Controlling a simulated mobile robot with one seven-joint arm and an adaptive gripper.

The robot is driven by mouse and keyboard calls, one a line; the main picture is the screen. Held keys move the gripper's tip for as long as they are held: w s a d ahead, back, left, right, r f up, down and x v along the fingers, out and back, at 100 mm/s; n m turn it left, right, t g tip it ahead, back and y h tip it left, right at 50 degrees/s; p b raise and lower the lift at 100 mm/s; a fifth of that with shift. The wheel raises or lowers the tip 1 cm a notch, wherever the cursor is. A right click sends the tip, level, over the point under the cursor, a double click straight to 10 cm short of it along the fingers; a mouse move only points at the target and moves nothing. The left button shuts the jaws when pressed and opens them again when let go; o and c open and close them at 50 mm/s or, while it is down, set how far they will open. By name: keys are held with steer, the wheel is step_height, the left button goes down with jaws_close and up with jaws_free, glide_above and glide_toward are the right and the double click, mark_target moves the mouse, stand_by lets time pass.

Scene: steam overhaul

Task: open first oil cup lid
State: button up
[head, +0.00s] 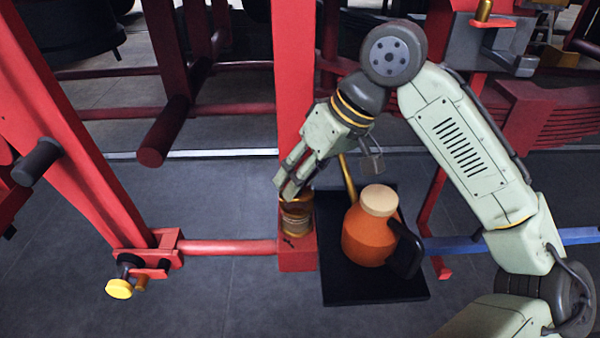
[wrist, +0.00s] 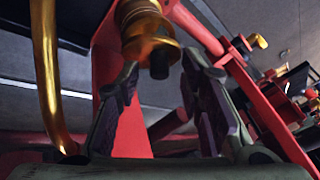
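A brass oil cup (head: 297,220) stands on the red block at the foot of a red upright, in the middle of the head view. Its top is partly hidden there by my gripper (head: 286,187), which points down at it. In the wrist view the brass oil cup (wrist: 137,14) is at the upper middle, with a wider brass lid (wrist: 150,44) and a dark knob (wrist: 160,66). My gripper (wrist: 161,72) is open there, its two dark fingers apart on either side of the knob. I see no clear contact, and the lid looks seated on the cup.
An orange oil can (head: 368,235) with a cream cap, black handle and brass spout stands on a black tray (head: 345,290), close right of the cup. A red bar (head: 225,247) runs left to a bracket with a yellow disc (head: 119,289). Front-left floor is clear.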

steer(key=shift+f, duration=0.2)
jaws_close()
stand_by(0.4)
